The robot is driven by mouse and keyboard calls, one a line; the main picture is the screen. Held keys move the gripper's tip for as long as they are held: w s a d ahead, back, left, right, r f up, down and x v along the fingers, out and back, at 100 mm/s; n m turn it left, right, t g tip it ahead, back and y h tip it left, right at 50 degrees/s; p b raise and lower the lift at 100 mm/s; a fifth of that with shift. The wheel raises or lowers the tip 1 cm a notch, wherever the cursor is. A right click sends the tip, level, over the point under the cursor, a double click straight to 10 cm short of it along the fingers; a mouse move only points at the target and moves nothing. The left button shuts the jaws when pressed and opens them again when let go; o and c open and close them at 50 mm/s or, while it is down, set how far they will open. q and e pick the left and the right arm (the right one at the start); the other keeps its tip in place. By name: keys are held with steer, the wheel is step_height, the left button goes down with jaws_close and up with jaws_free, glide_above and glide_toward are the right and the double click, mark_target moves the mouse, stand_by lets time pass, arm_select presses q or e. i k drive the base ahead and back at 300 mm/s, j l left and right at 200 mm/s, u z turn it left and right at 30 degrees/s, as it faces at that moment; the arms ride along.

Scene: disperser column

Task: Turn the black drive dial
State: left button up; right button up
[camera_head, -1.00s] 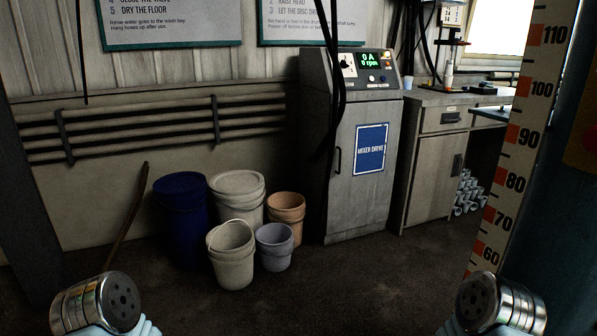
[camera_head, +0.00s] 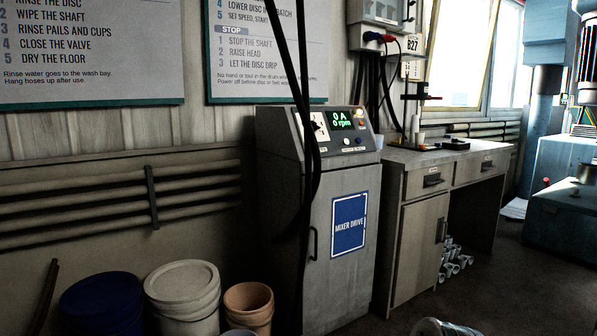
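The mixer drive cabinet (camera_head: 338,230) stands against the wall, grey, with a blue "MIXER DRIVE" label on its door. Its sloped top panel has a green display (camera_head: 342,119) reading 0 A and 0 rpm. The black drive dial (camera_head: 315,127) sits on a white plate left of the display, partly hidden by a hanging black cable. Neither gripper's fingers are in view, and both are apart from the cabinet.
Black cables (camera_head: 309,90) hang in front of the cabinet. A blue drum (camera_head: 103,305), a white bucket (camera_head: 183,292) and an orange bucket (camera_head: 248,305) stand at lower left. A workbench (camera_head: 408,163) adjoins the cabinet's right. Open floor lies at lower right.

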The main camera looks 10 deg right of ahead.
mark_target(316, 126)
steer(key=i+l, duration=0.15)
steer(key=i, duration=0.25)
steer(key=i+l, duration=0.15)
steer(key=i, duration=0.25)
steer(key=i+l+u, duration=0.1)
steer(key=i, duration=0.3)
steer(key=l, duration=0.1)
